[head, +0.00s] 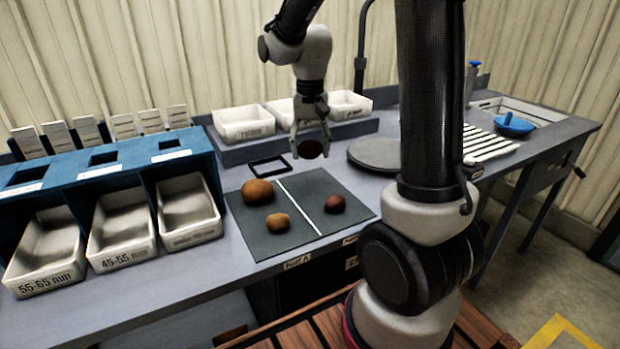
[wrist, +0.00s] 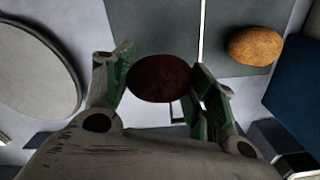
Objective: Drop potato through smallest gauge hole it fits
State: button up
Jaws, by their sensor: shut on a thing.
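My gripper (head: 311,143) is shut on a dark red potato (head: 312,149) and holds it above the counter behind the dark mat (head: 262,236). In the wrist view the held potato (wrist: 160,78) sits between the green-padded fingers (wrist: 163,85). A large brown potato (head: 258,191) and a smaller one (head: 277,223) lie on the mat's left half. A reddish potato (head: 335,204) lies on its right half. The blue gauge stand (head: 119,167) at left has square holes in its top and white bins under them, labelled 55-65 mm (head: 45,250) and 45-55 mm (head: 122,233); the third bin's label (head: 190,210) is not readable.
A black square frame (head: 269,165) lies behind the mat. A round grey disc (head: 378,154) is right of my gripper. White trays (head: 243,123) stand on a raised shelf at the back. A sink with a blue bowl (head: 513,125) is far right. Upright cards (head: 88,131) stand behind the gauge stand.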

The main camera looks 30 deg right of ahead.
aim_at(310, 184)
notch_tip(310, 184, down, 8)
jog(key=shift+f, duration=0.1)
jog(key=shift+f, duration=0.1)
dwell(0.3)
jog(key=o, duration=1)
jog(key=shift+o, duration=0.2)
